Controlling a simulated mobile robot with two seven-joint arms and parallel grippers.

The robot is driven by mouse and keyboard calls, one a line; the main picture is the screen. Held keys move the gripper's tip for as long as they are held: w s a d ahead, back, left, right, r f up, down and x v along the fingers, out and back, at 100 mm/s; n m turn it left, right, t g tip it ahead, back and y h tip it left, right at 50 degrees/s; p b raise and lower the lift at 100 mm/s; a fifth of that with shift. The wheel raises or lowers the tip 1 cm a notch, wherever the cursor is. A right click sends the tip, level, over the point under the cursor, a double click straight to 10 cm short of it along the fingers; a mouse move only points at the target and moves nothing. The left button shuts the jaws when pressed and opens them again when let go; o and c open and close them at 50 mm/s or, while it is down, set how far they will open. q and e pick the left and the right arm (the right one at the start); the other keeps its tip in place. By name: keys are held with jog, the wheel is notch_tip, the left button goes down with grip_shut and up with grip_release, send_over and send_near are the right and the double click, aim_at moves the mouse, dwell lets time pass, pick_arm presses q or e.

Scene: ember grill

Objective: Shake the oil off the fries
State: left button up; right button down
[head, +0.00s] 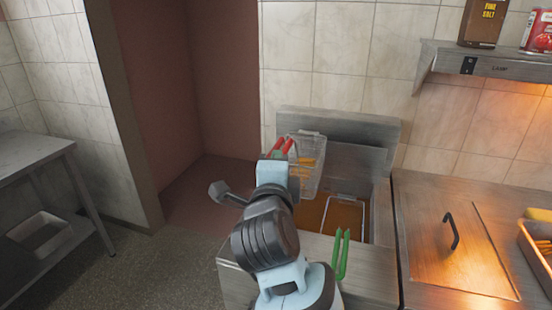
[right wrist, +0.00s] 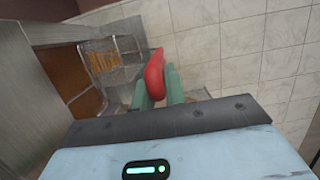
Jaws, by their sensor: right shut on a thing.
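My right gripper (head: 283,158) is shut on the red handle (head: 277,147) of a wire fry basket (head: 310,178). The right wrist view shows the red handle (right wrist: 155,74) between the two green fingers. Golden fries (head: 305,164) lie in the basket, and they also show in the right wrist view (right wrist: 103,62). The basket hangs above the back left part of the fryer (head: 340,122), over or beside the brown oil (head: 308,214). My arm hides part of the basket and fryer. My left gripper is in neither view.
A second basket with a green handle (head: 342,255) sits in the fryer's right side. To the right are a steel lid with a black handle (head: 450,231) and a tray (head: 530,262) under a lamp shelf (head: 490,66). A steel table (head: 32,155) stands at left.

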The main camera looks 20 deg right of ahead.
jog(key=shift+r+p, duration=0.3)
jog(key=shift+r, duration=1.7)
jog(key=shift+f, duration=0.15)
jog(key=shift+f+b, duration=0.35)
jog(key=shift+f, duration=1.4)
jog(key=shift+r+p, duration=0.35)
jog(key=shift+r, duration=0.45)
jog(key=shift+f, duration=0.1)
